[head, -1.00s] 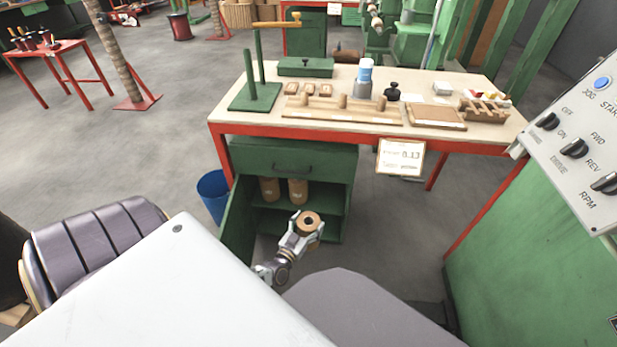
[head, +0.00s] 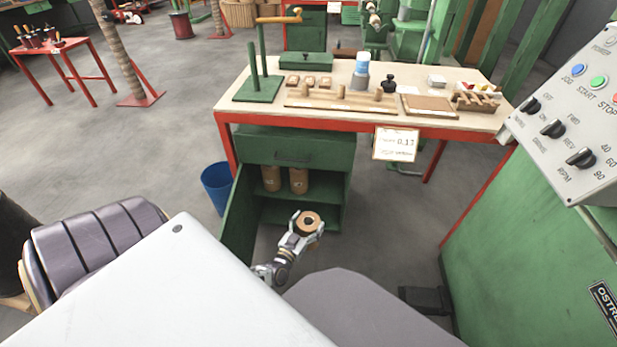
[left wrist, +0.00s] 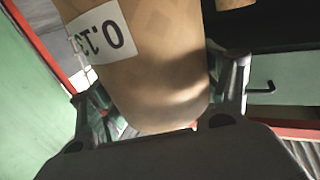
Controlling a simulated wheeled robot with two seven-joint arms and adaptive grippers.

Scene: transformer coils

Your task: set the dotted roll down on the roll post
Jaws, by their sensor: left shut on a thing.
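In the left wrist view the roll (left wrist: 165,75) fills the space between the fingers. It bears a white label reading 0.13 and a faint lighter pattern; I cannot make out clear dots. A green stand (head: 258,92) with a bare upright post, probably the roll post, stands at the bench's left end, beyond the gripper and apart from the roll. My right gripper is not in view.
The red-edged bench (head: 240,118) carries a wooden rack (head: 340,101), a blue-and-white cylinder (head: 362,68) and a green box (head: 305,62). Two brown rolls (head: 299,181) stand in the cabinet (head: 300,215). A blue bin (head: 216,187) is left; a control panel (head: 570,120) is right.

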